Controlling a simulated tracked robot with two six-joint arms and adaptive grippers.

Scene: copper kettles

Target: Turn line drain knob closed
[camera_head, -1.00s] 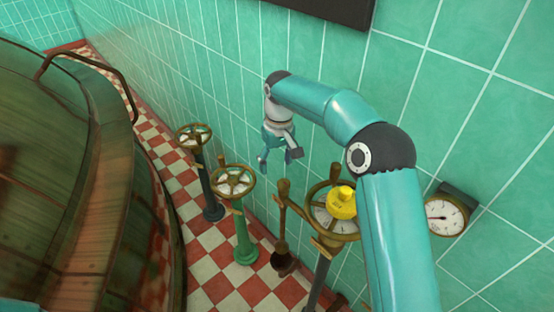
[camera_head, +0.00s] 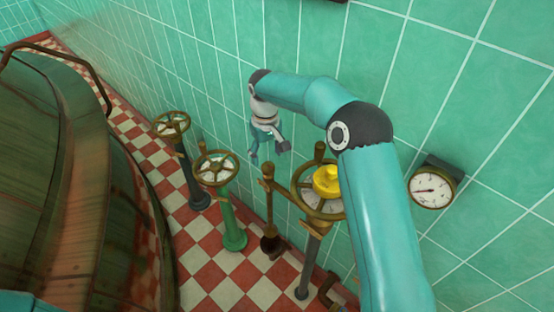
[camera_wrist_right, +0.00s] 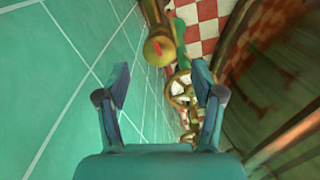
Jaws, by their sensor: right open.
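A thin brown post (camera_head: 270,215) with a brass top stands between the green-posted wheel and the wheel with the yellow cap. In the right wrist view a round brass knob (camera_wrist_right: 159,48) with a red mark shows just beyond the fingertips; it may be the line drain knob on this post, but no label is readable. My right gripper (camera_head: 268,150) hangs near the tiled wall, just above the post top. In the wrist view the right gripper (camera_wrist_right: 160,80) is open and empty, its fingers apart from the knob. My left gripper is not in view.
A brass handwheel on a green post (camera_head: 229,215) and another on a dark post (camera_head: 189,175) stand to the left. A handwheel with a yellow cap (camera_head: 326,181) is close right of the gripper. A gauge (camera_head: 432,189) is on the wall. A large copper kettle (camera_head: 60,190) fills the left.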

